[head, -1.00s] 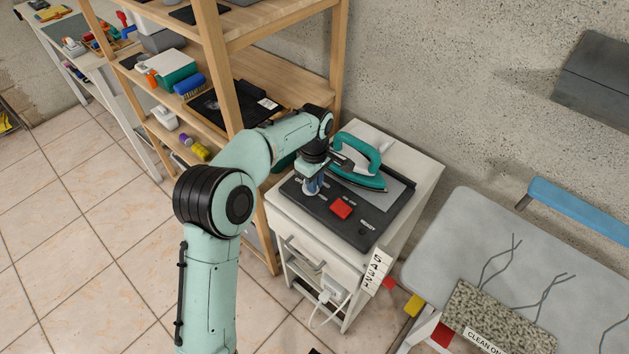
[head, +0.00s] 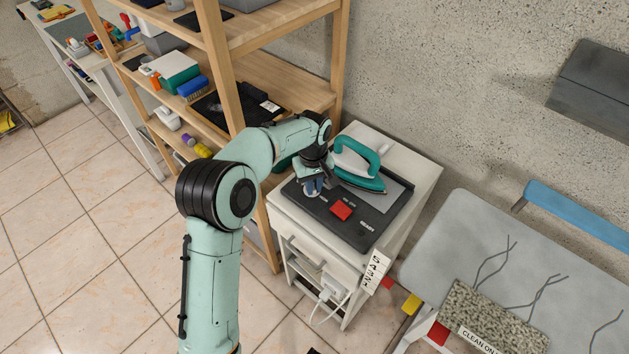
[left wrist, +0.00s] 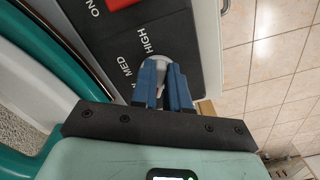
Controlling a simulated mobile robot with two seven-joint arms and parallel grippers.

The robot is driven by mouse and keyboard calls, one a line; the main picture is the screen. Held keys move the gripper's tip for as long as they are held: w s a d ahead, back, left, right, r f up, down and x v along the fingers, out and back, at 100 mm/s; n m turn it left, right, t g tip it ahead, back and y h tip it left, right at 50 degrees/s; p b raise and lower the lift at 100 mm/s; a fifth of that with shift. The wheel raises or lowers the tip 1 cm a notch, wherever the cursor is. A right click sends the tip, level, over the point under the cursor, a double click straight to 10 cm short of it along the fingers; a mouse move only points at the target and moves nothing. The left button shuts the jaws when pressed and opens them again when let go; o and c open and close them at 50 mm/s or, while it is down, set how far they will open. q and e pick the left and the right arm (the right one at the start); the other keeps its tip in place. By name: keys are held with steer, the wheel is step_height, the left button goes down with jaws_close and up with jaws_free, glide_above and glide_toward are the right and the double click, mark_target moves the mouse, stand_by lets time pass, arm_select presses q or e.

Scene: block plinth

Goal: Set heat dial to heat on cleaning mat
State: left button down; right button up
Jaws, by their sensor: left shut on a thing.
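My left gripper (head: 313,191) points down at the left part of a dark control panel (head: 325,217) on a white cabinet. Its blue fingers (left wrist: 165,88) are shut on a pale grey round heat dial (left wrist: 154,60). The dial's near side is hidden by the fingers. The labels HIGH and MED stand beside the dial in the left wrist view; a third label is mostly covered. The dial's pointer is not visible. A speckled mat (head: 512,312) marked "CLEAN ON" lies on the grey board at right. My right gripper is not in view.
A teal iron (head: 357,165) rests on the panel's plate, close to my gripper. A red switch (head: 341,210) sits right of the dial. A wooden shelf (head: 222,70) with several items stands behind my arm. The grey board (head: 450,240) has free room.

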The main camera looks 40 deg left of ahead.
arm_select(q)
steer(key=m, duration=0.2)
steer(key=m+p, duration=0.1)
steer(key=m, duration=0.2)
steer(key=shift+s+a+r+m+p, duration=0.1)
steer(key=shift+s+a+m+p, duration=0.05)
steer(key=shift+a+m+p, duration=0.2)
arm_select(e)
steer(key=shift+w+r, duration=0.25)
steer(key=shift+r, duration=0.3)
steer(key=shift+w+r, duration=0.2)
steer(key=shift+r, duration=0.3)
arm_select(q)
steer(key=shift+m, duration=0.25)
steer(key=c, duration=1.1)
jaws_free()
step_height(320, 180, up, 13)
steer(key=shift+r+p, duration=0.15)
steer(key=shift+p, duration=0.7)
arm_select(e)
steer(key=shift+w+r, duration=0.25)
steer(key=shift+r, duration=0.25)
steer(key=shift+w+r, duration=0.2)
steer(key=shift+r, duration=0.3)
